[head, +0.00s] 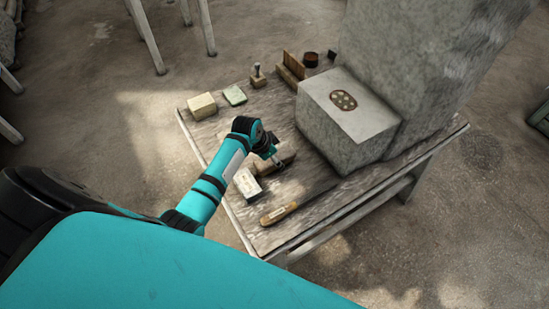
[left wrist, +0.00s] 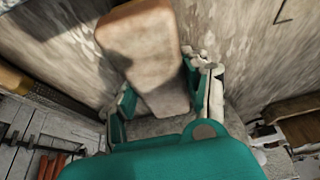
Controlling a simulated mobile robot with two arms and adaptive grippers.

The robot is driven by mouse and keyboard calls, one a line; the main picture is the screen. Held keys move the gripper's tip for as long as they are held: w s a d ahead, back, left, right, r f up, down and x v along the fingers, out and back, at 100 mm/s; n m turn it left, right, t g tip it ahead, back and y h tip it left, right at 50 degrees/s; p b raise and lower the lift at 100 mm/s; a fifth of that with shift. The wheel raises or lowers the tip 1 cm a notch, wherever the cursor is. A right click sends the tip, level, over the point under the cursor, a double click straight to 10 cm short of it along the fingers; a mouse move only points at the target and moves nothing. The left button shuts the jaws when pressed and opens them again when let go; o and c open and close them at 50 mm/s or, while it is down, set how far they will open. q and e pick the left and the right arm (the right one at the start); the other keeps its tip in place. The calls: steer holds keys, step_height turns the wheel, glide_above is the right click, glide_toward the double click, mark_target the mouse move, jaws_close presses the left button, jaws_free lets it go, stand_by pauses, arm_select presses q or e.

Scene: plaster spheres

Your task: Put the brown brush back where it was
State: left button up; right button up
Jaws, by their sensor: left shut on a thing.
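My left gripper (head: 274,160) is over the wooden table in the head view. It is shut on a brown block-like thing (head: 287,163), which looks like the brown brush. In the left wrist view the held brush (left wrist: 145,50) is a tan-brown rounded block between the teal fingers (left wrist: 158,105). Its bristles cannot be made out, and I cannot tell whether it touches the tabletop. My right gripper is not in view.
A pale box (head: 247,185) and a wooden-handled tool (head: 279,213) lie near the front. A large grey stone block (head: 340,120) fills the right.

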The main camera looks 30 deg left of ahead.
arm_select(q)
steer(key=o, duration=1.3)
steer(key=shift+f, duration=0.15)
steer(key=shift+o, duration=0.2)
steer(key=p+v, duration=0.1)
steer(key=v, duration=1.1)
steer(key=shift+p, duration=0.4)
